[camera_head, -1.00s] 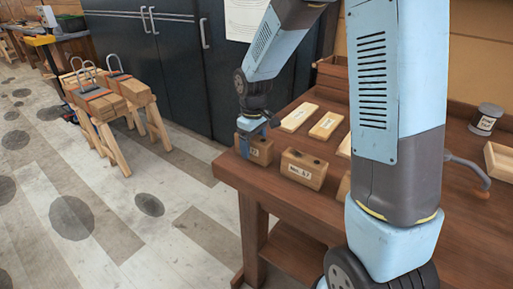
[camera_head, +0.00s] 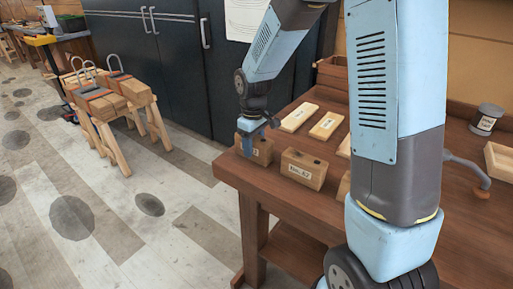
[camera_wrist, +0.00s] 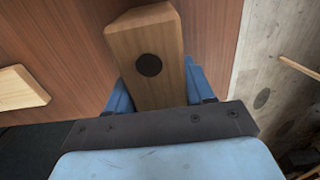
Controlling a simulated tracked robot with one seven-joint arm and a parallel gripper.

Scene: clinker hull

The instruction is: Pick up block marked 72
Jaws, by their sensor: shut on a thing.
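A wooden block (camera_head: 261,153) stands at the left end of the brown workbench (camera_head: 290,205). Its label is partly hidden by my gripper, so I cannot read the whole number. My gripper (camera_head: 247,143) is lowered over this block and shut on it. In the wrist view the block (camera_wrist: 146,80) shows a dark round spot on top, with the blue fingers (camera_wrist: 160,88) on either side. The block appears to rest on the bench or very close to it.
Another block (camera_head: 304,168), labelled No. 47 or 42, stands close to the right. Flat labelled pieces (camera_head: 298,117) lie behind. A tin (camera_head: 486,120) and a vise handle (camera_head: 468,168) are farther right. The bench's left edge is close to the held block.

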